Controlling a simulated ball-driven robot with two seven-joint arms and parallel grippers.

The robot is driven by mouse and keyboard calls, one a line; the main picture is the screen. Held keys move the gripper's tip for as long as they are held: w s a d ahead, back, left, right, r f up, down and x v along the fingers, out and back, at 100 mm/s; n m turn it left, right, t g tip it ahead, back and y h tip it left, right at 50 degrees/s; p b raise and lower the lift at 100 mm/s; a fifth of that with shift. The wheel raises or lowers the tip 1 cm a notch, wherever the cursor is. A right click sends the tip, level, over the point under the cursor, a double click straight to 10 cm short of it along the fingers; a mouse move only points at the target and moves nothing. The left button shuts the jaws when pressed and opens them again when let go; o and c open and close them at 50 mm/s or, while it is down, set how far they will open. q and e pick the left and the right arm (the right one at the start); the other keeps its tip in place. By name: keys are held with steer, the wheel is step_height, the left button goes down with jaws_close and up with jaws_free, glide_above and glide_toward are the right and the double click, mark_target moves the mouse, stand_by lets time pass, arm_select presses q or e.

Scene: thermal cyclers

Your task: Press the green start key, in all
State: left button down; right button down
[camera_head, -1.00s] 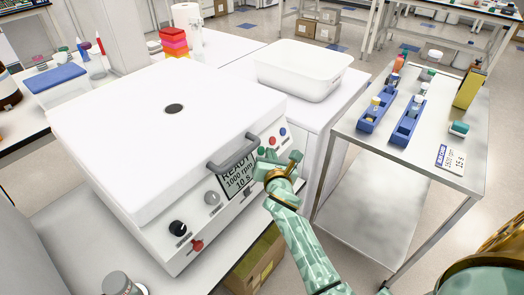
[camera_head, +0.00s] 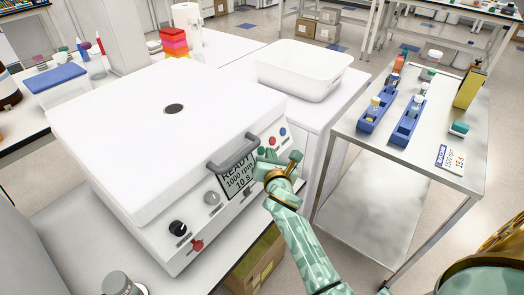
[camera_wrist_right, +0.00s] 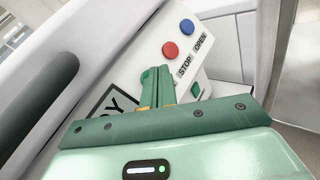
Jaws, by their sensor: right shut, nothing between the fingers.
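The white machine (camera_head: 140,130) stands on the bench with its lid down. Its tilted front panel has a display (camera_head: 238,177) reading READY, 1000 rpm, 10 s. To the right of it are a green key (camera_head: 261,150), a red key (camera_head: 272,141) and a blue key (camera_head: 283,131). The red key (camera_wrist_right: 169,49) and blue key (camera_wrist_right: 187,26) show clear in the wrist view, labelled STOP and OPEN. My right gripper (camera_head: 269,158) is shut and empty, its tips at the green key and largely covering it. I cannot tell whether they touch. My left gripper is out of view.
A grey lid handle (camera_head: 233,152) juts out just left of my right gripper. A black knob (camera_head: 178,228) and red knob (camera_head: 196,246) sit lower on the panel. A white tub (camera_head: 300,72) stands behind. A metal cart (camera_head: 440,150) with blue racks stands right.

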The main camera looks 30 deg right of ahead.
steer(key=shift+w, duration=0.1)
steer(key=shift+w+a+f, duration=0.15)
steer(key=shift+w, duration=0.1)
steer(key=shift+w+a+f+b, duration=0.15)
steer(key=shift+w+f+b, duration=0.05)
steer(key=shift+w+b, duration=0.15)
stand_by(0.6)
steer(key=shift+s+r, duration=0.1)
steer(key=shift+s+d+r+p, duration=0.3)
steer(key=shift+s+p, duration=0.3)
steer(key=shift+p, duration=0.15)
steer(key=s+p, duration=0.1)
steer(key=s+d+r+p, duration=0.1)
steer(key=s+r+p, duration=0.1)
steer(key=s+p, duration=0.1)
steer(key=shift+s+d, duration=0.1)
steer(key=shift+d, duration=0.25)
